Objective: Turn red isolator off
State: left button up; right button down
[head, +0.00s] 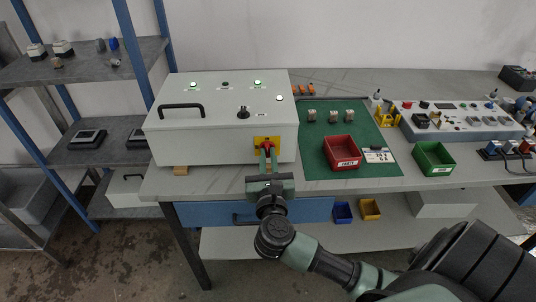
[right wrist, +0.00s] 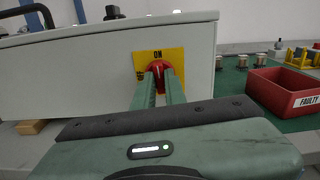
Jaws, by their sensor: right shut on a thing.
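The red isolator (head: 267,146) is a red rotary handle on a yellow plate (head: 259,140) on the front face of the white-grey box (head: 222,140). In the right wrist view the red isolator (right wrist: 158,71) sits under the printed word "ON", with more lettering at the plate's left edge. My right gripper (head: 267,158) is in front of the box. Its two green fingers (right wrist: 160,85) are shut on the red handle and hide part of it. My left gripper is not in view.
The box has a black handle (head: 182,108), a black knob (head: 243,112) and lit green buttons on top. A red bin marked "FAULTY" (head: 341,153) stands to the right on a green mat (head: 315,168). A green bin (head: 433,158) is further right.

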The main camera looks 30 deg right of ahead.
jog(key=n+p, duration=1.1)
jog(key=p, duration=0.1)
jog(key=shift+r, duration=0.15)
jog(key=n+p, duration=0.2)
jog(key=n, duration=0.1)
jog(key=shift+a+n+p, duration=0.1)
jog(key=shift+n+p, duration=0.2)
jog(key=shift+f+n+p, duration=0.2)
jog(key=shift+n+p, duration=0.6)
jog(key=shift+n, duration=0.5)
jog(key=c, duration=1.5)
grip_release()
jog(key=shift+o, duration=0.2)
